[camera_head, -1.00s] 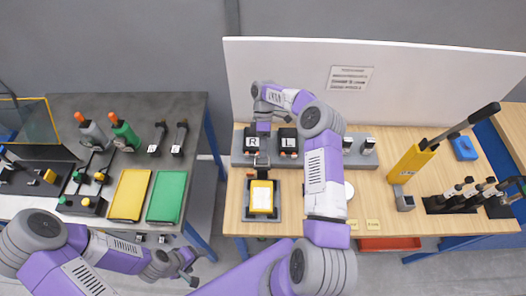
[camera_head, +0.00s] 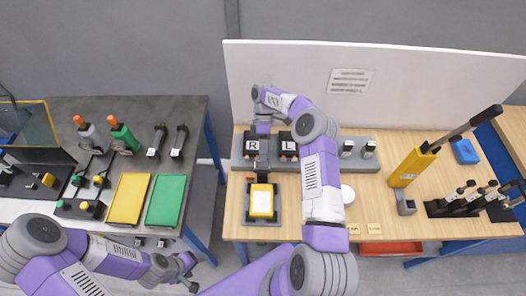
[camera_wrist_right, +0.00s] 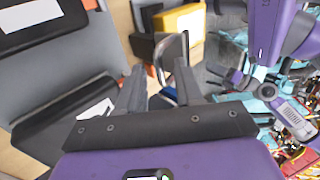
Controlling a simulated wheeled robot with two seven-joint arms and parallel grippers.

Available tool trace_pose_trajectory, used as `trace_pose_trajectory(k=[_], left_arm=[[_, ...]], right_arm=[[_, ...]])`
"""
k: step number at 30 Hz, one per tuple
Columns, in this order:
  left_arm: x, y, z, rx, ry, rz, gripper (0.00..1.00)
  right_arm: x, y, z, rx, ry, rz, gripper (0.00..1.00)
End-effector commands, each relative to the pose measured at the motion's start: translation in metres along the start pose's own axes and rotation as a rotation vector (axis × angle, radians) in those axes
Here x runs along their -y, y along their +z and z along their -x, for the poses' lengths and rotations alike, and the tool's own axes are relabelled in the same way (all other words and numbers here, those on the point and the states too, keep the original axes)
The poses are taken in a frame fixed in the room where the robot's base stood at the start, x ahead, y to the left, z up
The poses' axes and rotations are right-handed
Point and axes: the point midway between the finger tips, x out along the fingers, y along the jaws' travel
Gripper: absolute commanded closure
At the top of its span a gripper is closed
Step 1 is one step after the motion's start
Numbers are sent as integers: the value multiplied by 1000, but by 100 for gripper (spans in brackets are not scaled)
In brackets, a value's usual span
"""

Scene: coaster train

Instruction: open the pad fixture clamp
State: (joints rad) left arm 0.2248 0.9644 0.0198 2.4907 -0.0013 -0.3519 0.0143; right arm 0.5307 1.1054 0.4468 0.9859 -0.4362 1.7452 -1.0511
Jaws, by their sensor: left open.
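The pad fixture (camera_head: 247,218) is a dark base on the wooden table with a yellow pad (camera_head: 261,203), pale on top. In the right wrist view the yellow pad (camera_wrist_right: 180,20) is at the top. A bent silver bar (camera_wrist_right: 184,45), seemingly part of the clamp, stands in front of it. My right gripper (camera_wrist_right: 163,80) is open, its fingers apart and pointing toward the bar, with nothing clearly held. In the head view it hangs behind the pad, its fingertips hard to make out. My left gripper (camera_head: 190,275) is open and empty, low between the two tables.
Blocks marked R (camera_head: 252,145) and L (camera_head: 288,147) stand on a grey rack behind the fixture. A white panel (camera_head: 420,85) backs the wooden table. A yellow lever tool (camera_head: 412,165) stands at the right.

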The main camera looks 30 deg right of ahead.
Motion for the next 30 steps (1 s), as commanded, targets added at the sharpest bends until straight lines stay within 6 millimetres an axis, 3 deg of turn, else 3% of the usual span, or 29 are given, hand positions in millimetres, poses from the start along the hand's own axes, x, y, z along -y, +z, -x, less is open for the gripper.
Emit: trace_pose_trajectory(k=[8, 21, 30], left_arm=[[0, 0, -1, 0, 0, 0, 27], [2, 0, -6, 0, 0, 0, 27], [2, 0, -6, 0, 0, 0, 27]], right_arm=[[5, 0, 6, 0, 2, 0, 64], [56, -1, 63, 0, 3, -1, 64], [67, -2, 75, 0, 0, -1, 64]])
